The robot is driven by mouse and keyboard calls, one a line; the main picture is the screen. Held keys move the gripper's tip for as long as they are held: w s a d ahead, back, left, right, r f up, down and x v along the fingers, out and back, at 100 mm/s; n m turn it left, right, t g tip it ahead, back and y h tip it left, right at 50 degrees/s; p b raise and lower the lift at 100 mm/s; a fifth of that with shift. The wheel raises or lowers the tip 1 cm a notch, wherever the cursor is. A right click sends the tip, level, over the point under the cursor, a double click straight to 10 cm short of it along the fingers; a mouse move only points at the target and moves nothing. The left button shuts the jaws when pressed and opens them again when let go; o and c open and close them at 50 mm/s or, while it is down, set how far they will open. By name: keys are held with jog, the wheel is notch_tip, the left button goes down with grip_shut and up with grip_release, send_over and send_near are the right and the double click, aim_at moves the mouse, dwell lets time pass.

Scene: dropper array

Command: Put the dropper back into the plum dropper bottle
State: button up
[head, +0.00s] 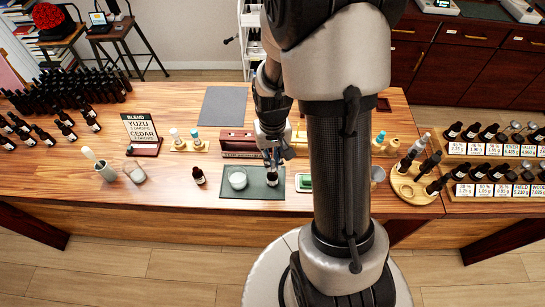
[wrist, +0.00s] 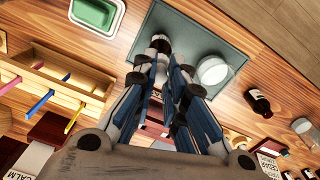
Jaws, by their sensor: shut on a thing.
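A small dark bottle (head: 272,179) stands on the dark green mat (head: 228,192), at the mat's right part. My gripper (head: 271,160) is right above this bottle, pointing down. In the wrist view, the bottle's top (wrist: 162,43) shows beyond the fingertips (wrist: 165,72). My gripper is shut on the dropper, which the fingers mostly hide. I cannot tell whether the dropper's tip is inside the bottle neck or above it. Another dark bottle (head: 198,175) with a pale label stands left of the mat. No label is readable as plum.
A round white dish (head: 238,181) sits on the mat, left of my gripper. A green tray (head: 304,183) lies to the right. A wooden rack with coloured sticks (wrist: 58,85) is close by. Bare wood lies in front of the mat.

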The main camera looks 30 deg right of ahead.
jog(key=shift+f+b, duration=0.75)
jog(key=shift+f, duration=0.35)
jog(key=o, duration=0.7)
jog(key=shift+r, duration=0.1)
jog(key=shift+r, duration=0.1)
